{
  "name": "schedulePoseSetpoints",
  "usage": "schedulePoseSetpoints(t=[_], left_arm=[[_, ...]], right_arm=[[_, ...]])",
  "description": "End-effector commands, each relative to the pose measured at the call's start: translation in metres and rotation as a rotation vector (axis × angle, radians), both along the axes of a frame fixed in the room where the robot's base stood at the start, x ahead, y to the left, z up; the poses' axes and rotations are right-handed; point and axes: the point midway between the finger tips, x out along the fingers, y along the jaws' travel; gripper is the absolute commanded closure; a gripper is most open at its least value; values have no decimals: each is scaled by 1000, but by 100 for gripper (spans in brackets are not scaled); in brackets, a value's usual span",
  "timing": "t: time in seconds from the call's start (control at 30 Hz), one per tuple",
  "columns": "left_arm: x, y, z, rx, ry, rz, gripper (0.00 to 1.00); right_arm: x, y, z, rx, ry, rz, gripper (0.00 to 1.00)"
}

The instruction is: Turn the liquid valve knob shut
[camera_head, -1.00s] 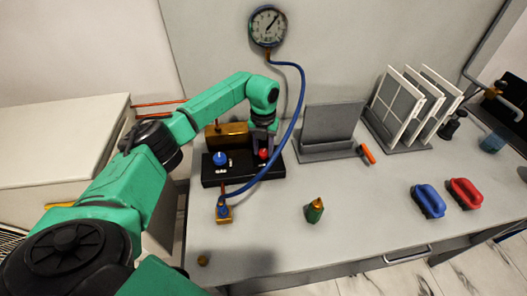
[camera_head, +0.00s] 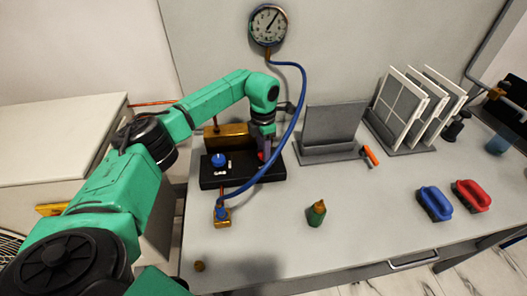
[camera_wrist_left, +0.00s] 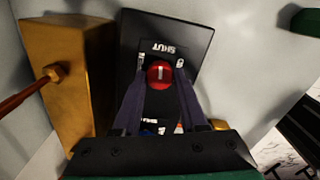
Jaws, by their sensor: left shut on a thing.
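The black valve block (camera_head: 215,183) sits at the left of the bench, with a blue knob (camera_head: 219,160) on its left and a red knob (camera_head: 261,156) on its right. My left gripper (camera_head: 264,152) reaches down over the red knob and hides most of it. In the left wrist view, my left gripper (camera_wrist_left: 160,82) is shut on the red knob (camera_wrist_left: 160,74), one finger on each side. A white line on the knob's top points towards the printed word SHUT.
A brass block (camera_head: 227,134) stands behind the valve block. A blue hose (camera_head: 290,128) loops close to my left wrist, from the wall gauge (camera_head: 268,25) to a brass fitting (camera_head: 222,216). A green bottle (camera_head: 317,213) stands on otherwise clear bench in front.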

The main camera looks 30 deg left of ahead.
Motion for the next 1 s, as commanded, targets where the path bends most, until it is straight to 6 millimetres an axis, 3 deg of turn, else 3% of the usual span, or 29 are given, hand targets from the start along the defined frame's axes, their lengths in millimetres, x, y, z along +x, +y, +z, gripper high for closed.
schedulePoseSetpoints(t=[0.33, 0.83, 0.87, 0.9, 0.93, 1.0], left_arm=[[2, 1, 3, -1, -7, -135, 100], [2, 1, 3, 0, -9, -153, 100], [2, 1, 3, 0, -9, -153, 50], [2, 1, 3, -1, -8, -153, 35], [2, 1, 3, -1, -7, -153, 28], [2, 1, 2, -1, -6, -153, 28]], right_arm=[[0, 0, -3, 0, 0, 0, 20], [0, 0, -3, 0, 0, 1, 20], [0, 0, -3, 0, 0, 1, 20], [0, 0, -3, 0, 0, 1, 20], [0, 0, -3, 0, 0, 1, 20], [0, 0, -3, 0, 0, 1, 20]])
